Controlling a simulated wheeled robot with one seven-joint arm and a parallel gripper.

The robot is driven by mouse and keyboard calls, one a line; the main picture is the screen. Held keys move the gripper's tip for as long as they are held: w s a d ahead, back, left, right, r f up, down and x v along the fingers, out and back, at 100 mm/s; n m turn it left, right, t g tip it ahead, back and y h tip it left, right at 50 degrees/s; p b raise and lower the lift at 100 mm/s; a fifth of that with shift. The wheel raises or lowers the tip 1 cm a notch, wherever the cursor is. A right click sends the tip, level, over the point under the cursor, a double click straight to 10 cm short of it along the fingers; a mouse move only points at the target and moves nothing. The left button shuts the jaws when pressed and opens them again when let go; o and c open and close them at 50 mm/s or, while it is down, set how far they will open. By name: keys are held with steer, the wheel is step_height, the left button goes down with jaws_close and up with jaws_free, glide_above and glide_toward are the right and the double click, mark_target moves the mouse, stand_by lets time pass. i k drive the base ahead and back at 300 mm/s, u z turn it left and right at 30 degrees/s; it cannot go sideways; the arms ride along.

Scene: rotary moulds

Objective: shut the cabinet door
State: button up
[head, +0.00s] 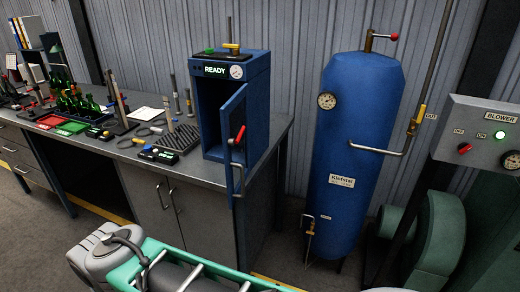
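The cabinet is a blue box (258,85) standing on the grey workbench in the head view. Its front panel shows a lit READY sign (215,70) and a round gauge. The cabinet door (228,150) is blue and stands partly open, swung out from the right side of the front. A red-tipped handle (239,136) is on the door. The dark inside shows to the left of the door; I cannot make out anything in it. My gripper is not in view.
A tall blue tank (360,150) with pipes stands right of the bench (100,145). A BLOWER control box (482,138) is at far right. Bottles in trays (78,103), a dark rack (177,139) and small tools lie on the bench left of the cabinet.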

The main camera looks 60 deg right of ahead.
mark_target(242, 93)
steer(key=z, duration=1.65)
